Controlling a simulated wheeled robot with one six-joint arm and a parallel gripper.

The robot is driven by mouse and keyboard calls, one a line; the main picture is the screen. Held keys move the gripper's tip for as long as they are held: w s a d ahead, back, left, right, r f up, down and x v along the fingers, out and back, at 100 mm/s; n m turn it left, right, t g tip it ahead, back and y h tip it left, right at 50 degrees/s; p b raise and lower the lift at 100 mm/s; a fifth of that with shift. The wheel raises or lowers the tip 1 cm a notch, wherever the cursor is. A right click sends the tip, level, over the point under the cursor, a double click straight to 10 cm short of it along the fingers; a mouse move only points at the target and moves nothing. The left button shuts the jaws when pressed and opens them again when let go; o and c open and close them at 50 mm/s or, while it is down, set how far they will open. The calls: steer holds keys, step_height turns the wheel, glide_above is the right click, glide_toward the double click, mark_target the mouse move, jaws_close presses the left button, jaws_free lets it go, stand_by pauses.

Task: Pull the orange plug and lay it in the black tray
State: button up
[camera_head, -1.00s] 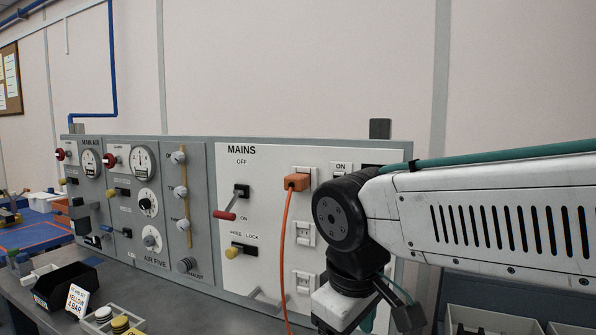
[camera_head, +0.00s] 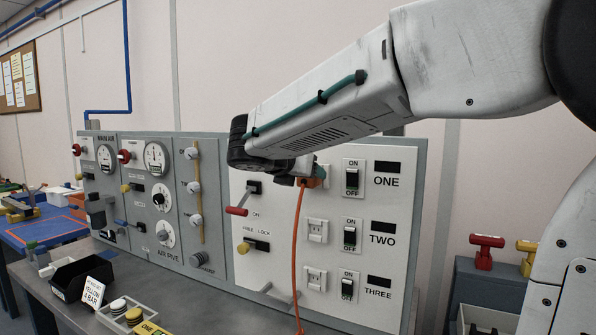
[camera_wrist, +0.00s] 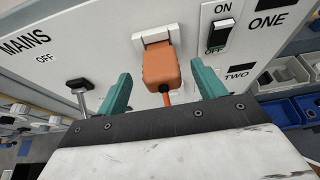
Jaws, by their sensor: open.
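The orange plug (camera_wrist: 161,66) sits in the top white socket (camera_wrist: 155,35) of the MAINS panel, and its orange cord (camera_head: 297,235) hangs down. In the head view only small orange parts show behind my gripper (camera_head: 303,176). In the wrist view my gripper (camera_wrist: 163,78) is open, with one teal finger on each side of the plug and gaps on both sides. How far the fingertips reach along the plug is hard to tell. The black tray (camera_head: 62,280) stands on the bench at the lower left, with a YELLOW 4 BAR card at its front.
A red-handled lever (camera_head: 237,211) and a yellow knob (camera_head: 244,248) are left of the cord. Switches ONE (camera_head: 352,178), TWO and THREE are to the right. A partitioned holder with discs (camera_head: 133,316) stands right of the tray.

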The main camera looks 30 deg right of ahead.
steer(key=x, duration=0.5)
steer(key=c, duration=1.2)
steer(key=shift+o, duration=0.2)
steer(key=shift+s, duration=0.1)
steer(key=shift+a, duration=0.1)
steer(key=shift+s+a, duration=0.65)
steer(key=shift+a, duration=0.25)
steer(key=shift+s+a, duration=0.55)
steer(key=shift+a, duration=0.3)
steer(key=shift+s+a, duration=0.6)
steer(key=shift+a, duration=0.2)
